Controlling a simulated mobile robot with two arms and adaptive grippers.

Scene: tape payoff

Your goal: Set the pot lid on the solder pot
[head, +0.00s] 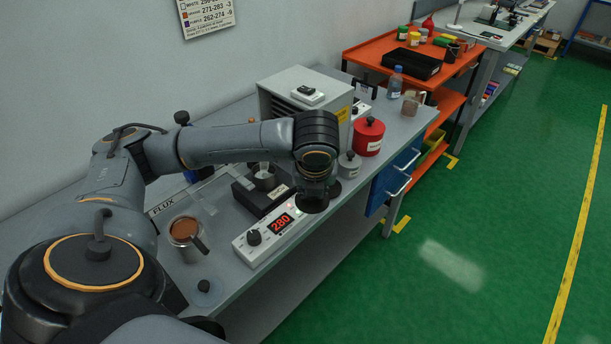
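The solder pot (264,181) is a silver cup set in a black block on the grey bench, left of my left wrist. A small dark grey disc with a knob, which looks like the pot lid (204,289), lies near the bench's front edge at lower left. My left gripper (315,193) is right of the solder pot, above the front of the bench. My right gripper is not in view.
A white controller (268,238) reading 280 lies in front of the pot. A steel cup of brown stuff (185,232) stands to the left. A grey canister (349,167) and a red can (368,138) stand right of my wrist. A grey cabinet (290,90) is behind.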

